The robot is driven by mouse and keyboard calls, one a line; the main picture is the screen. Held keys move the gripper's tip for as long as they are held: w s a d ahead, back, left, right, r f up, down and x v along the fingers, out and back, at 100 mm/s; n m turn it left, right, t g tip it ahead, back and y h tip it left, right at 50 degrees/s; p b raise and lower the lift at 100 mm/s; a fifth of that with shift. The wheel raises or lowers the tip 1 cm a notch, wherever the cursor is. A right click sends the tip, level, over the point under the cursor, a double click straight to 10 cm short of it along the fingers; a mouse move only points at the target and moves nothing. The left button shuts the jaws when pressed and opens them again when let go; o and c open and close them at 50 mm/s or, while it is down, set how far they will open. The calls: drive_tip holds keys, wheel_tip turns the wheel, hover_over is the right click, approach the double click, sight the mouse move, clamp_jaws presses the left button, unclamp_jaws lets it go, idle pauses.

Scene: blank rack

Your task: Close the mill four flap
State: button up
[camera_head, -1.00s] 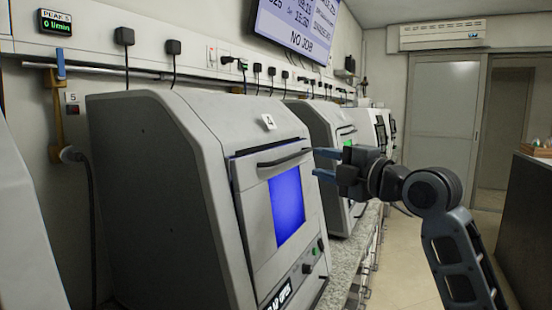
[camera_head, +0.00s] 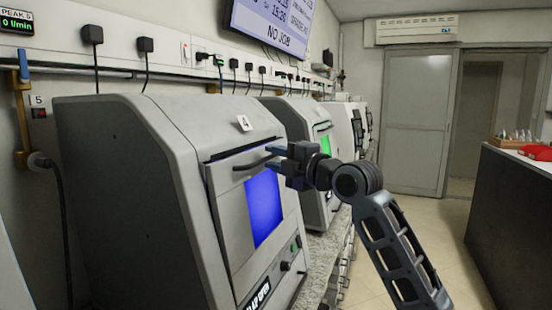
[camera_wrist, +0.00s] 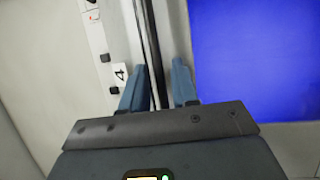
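Mill four (camera_head: 130,150) is the large grey machine labelled 4 at left centre in the head view. Its flap (camera_head: 225,205) carries a lit blue window (camera_head: 264,208) and a dark bar handle (camera_head: 250,164) along the top. A dark gap runs along the flap's upper edge; a partly cut-off sign below reads "AP OPEN". My gripper (camera_head: 274,158) is at the handle's right end. In the wrist view its blue fingers (camera_wrist: 158,88) are apart, with a dark bar (camera_wrist: 150,45), seemingly the handle, running between them. Contact cannot be told. The window also shows there (camera_wrist: 255,60).
More mills (camera_head: 305,150) stand in a row behind on a stone bench (camera_head: 325,250). Plugs and cables hang from the wall rail at left. A dark counter (camera_head: 515,215) stands at right. Open floor (camera_head: 430,225) lies between.

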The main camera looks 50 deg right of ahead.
clamp_jaws()
drive_tip(key=shift+f, duration=0.1)
idle(1.1)
